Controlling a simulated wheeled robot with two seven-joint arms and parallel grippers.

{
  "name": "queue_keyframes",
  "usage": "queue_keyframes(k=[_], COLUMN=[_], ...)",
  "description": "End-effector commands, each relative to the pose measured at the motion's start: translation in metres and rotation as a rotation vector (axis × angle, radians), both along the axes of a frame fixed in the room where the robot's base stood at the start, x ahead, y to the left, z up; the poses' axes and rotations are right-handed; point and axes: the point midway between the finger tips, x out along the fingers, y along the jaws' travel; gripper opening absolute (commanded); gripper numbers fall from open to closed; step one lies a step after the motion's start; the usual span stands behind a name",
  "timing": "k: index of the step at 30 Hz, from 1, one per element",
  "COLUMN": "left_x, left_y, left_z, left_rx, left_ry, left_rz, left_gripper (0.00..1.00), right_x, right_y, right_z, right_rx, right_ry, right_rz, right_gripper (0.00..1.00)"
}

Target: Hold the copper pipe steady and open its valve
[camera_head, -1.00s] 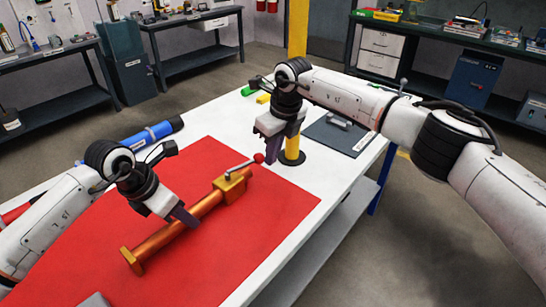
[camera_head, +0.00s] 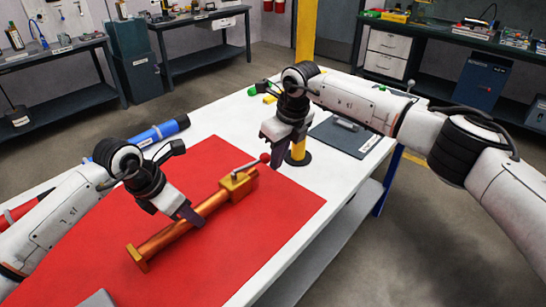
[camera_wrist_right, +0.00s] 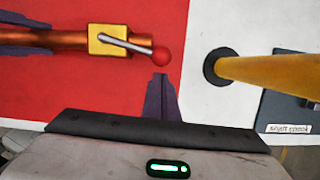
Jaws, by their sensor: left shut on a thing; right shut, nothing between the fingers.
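The copper pipe (camera_head: 205,209) lies diagonally on a red mat (camera_head: 262,215), with a brass flange at its near end. Its brass valve block (camera_head: 238,186) sits near the far end, with a grey lever (camera_head: 249,166) ending in a red ball knob (camera_head: 265,158). My left gripper (camera_head: 192,216) is shut on the copper pipe around its middle. My right gripper (camera_head: 277,163) is shut and empty, pointing down beside the knob. In the right wrist view the lever (camera_wrist_right: 128,43) lies roughly along the pipe, and the right fingertips (camera_wrist_right: 160,77) are a little below the red knob (camera_wrist_right: 161,56), apart from it.
A yellow post (camera_head: 298,150) with a black base stands just right of my right gripper. A dark labelled plate (camera_head: 343,137) lies behind it on the white table. A blue cylinder (camera_head: 157,133) lies at the back left. The right part of the mat is clear.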

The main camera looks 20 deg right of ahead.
Motion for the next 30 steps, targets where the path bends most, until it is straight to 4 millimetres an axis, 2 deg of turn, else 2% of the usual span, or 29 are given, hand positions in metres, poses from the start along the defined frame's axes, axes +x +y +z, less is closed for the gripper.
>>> queue_keyframes(k=[4, 6, 9, 16, 21, 30], left_x=[0.0, 0.001, 0.001, 0.001, 0.002, 0.002], left_y=[-0.001, 0.0, 0.0, 0.001, 0.001, 0.001], left_z=[0.001, 0.001, 0.001, 0.001, 0.001, 0.001], left_rx=[-0.004, -0.004, -0.003, -0.002, -0.002, -0.002], left_ry=[-0.002, -0.001, -0.001, -0.002, -0.002, -0.003], left_rz=[0.002, 0.003, 0.003, 0.004, 0.006, 0.007], left_gripper=[0.0, 0.0, 0.0, 0.0, 0.0, 0.0], right_x=[-0.018, -0.017, -0.021, -0.028, -0.03, -0.03], right_y=[-0.025, -0.025, -0.03, -0.038, -0.04, -0.041], right_z=[-0.008, 0.017, 0.04, 0.078, 0.089, 0.091], right_rx=[-0.002, 0.0, -0.001, -0.001, -0.003, -0.003], right_ry=[0.005, -0.004, -0.002, 0.002, 0.004, 0.004], right_rz=[-0.002, -0.001, -0.002, -0.002, -0.002, -0.002], right_gripper=[0.0, 0.0, 0.0, 0.0, 0.0, 0.0])
